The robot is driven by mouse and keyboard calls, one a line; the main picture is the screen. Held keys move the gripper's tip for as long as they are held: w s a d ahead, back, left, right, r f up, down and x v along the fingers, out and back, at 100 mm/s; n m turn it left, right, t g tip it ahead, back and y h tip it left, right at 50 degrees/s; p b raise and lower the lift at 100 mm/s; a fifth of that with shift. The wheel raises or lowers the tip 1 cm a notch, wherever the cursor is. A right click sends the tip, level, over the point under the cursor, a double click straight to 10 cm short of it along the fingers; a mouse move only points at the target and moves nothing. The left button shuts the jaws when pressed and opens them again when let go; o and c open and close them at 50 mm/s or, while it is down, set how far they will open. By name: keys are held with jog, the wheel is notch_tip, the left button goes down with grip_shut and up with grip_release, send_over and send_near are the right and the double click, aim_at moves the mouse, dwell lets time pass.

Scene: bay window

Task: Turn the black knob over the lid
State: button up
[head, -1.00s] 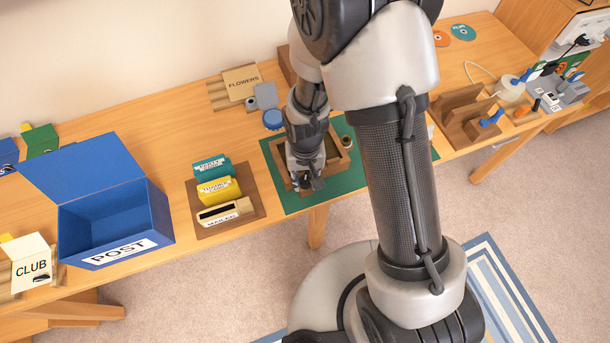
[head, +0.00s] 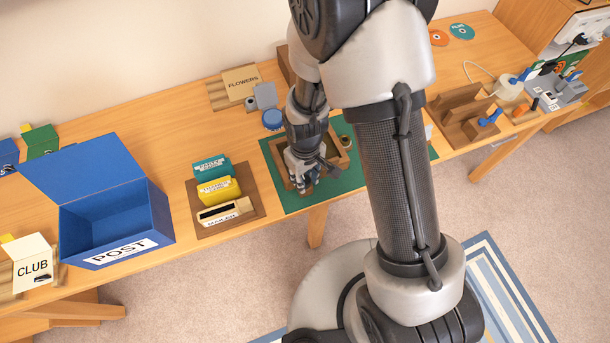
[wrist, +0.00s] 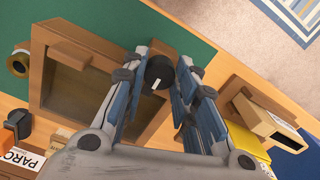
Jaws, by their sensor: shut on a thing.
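A shallow wooden box (wrist: 38,75) with a dark olive panel (wrist: 80,90) inside its frame fills the left of the wrist view. In the head view its frame (head: 343,162) shows on the green mat (head: 350,181). The black knob (wrist: 158,73), with a white mark on its face, is at the box's right side in the wrist view. My gripper (wrist: 163,66) is shut on the knob, with one blue-padded finger on each side. In the head view my gripper (head: 302,187) is at the box's front left, and it hides the knob there.
A holder with teal and yellow boxes (head: 218,190) and a cream mailer stands close to the left. A blue lidded POST box (head: 110,215) is farther left. A roll of tape (wrist: 18,62) lies beside the wooden box.

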aim_at(305, 180)
dwell(0.3)
jog(key=o, duration=1)
jog(key=shift+o, duration=0.2)
notch_tip(305, 180, up, 12)
jog(key=shift+r, duration=0.1)
